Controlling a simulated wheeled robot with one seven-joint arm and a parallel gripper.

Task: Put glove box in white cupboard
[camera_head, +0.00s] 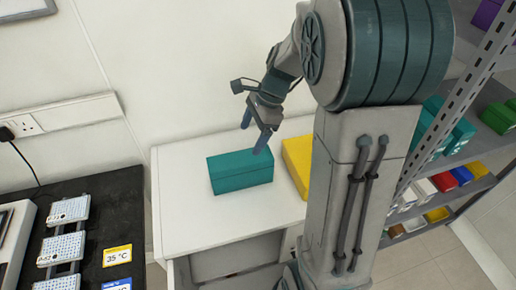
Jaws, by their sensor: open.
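A teal box (240,172), which may be the glove box, lies on top of a white cupboard (180,222). The cupboard's front is partly visible below the top, with a grey recessed area; I cannot tell how far it is open. My gripper (251,139) is open and empty, just above the far edge of the teal box. One finger appears close to the box's top right; I cannot tell whether it touches. My own arm hides the right part of the cupboard.
A yellow box (296,163) lies right of the teal box, partly behind my arm. A metal shelf (465,150) with several coloured boxes stands at the right. A black bench (108,205) with lab plates stands at the left. A wall is behind.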

